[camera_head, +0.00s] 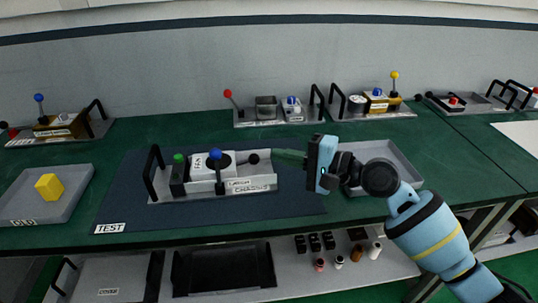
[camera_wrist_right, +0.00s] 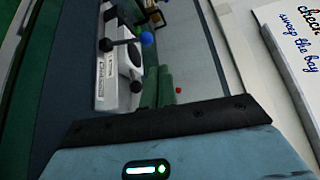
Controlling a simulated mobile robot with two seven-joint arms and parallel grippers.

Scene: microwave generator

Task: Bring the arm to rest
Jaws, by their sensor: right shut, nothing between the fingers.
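My right arm comes in from the lower right in the head view. Its gripper (camera_head: 282,155) points left, with its green fingers together and nothing between them. The fingertips are close to the right end of the chassis unit (camera_head: 262,184), near a dark knob; I cannot tell whether they touch it. The fingers (camera_wrist_right: 158,78) also show closed in the right wrist view, with the chassis unit (camera_wrist_right: 112,75) beyond. The chassis unit has a blue-topped lever (camera_head: 217,170), a green-topped post (camera_head: 178,160) and a black handle. My left gripper is not in view.
The chassis stands on a dark mat (camera_head: 125,205) labelled TEST. Another grey tray (camera_head: 385,152) lies behind my right wrist. Lever units (camera_head: 270,118) line the back. Small parts (camera_head: 315,243) sit on the shelf below.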

